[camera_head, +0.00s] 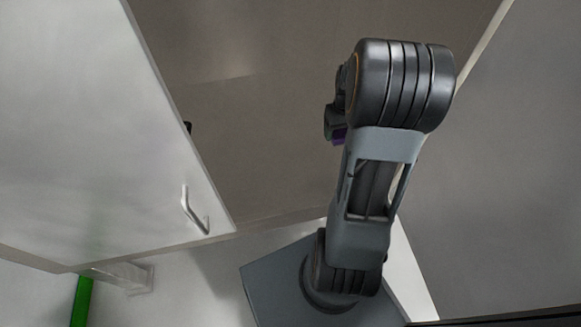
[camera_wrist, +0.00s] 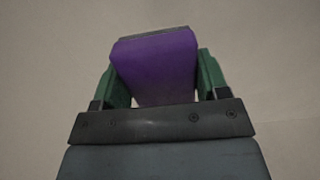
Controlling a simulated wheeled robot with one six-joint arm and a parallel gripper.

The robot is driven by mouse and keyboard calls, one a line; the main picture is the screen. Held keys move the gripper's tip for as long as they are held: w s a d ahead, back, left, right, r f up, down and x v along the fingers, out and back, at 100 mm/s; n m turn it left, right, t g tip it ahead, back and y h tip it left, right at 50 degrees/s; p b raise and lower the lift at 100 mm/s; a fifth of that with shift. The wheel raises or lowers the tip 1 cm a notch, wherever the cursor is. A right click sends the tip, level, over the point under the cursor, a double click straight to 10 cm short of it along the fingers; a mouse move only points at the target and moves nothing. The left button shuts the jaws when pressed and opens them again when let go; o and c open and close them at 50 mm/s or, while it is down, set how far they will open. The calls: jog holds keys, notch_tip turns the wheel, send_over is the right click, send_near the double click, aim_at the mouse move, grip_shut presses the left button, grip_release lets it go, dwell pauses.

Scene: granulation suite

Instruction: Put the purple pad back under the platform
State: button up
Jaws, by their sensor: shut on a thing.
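The purple pad (camera_wrist: 155,68) is between the two green fingers of my gripper (camera_wrist: 155,80) in the wrist view. My gripper is shut on it, with a finger against each side. A thin grey edge shows along the pad's far end. I cannot make out the platform for certain in either view.
A pale cabinet or door panel (camera_head: 90,130) with a metal handle (camera_head: 194,210) fills the left of the head view. A green strip (camera_head: 81,302) stands at the lower left. A plain brown-grey surface (camera_head: 250,130) lies behind my arm. The wrist view's background is plain.

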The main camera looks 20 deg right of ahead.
jog(key=shift+a+f+b, duration=0.15)
jog(key=shift+f+b, duration=0.15)
jog(key=shift+f, duration=0.2)
jog(key=a+f+b, duration=0.3)
jog(key=a+f, duration=0.1)
jog(key=a, duration=0.4)
jog(key=b, duration=0.3)
send_over(297, 173)
jog(key=f, duration=0.2)
jog(key=d+f, duration=0.1)
jog(key=f, duration=0.1)
jog(key=shift+f, duration=0.1)
jog(key=shift+a+f, duration=0.35)
jog(key=shift+f, duration=0.1)
jog(key=shift+a+f+b, duration=0.1)
jog(key=shift+f+b, duration=0.85)
jog(key=shift+f, duration=0.55)
jog(key=shift+f, duration=0.1)
jog(key=shift+f, duration=0.15)
jog(key=o, duration=0.8)
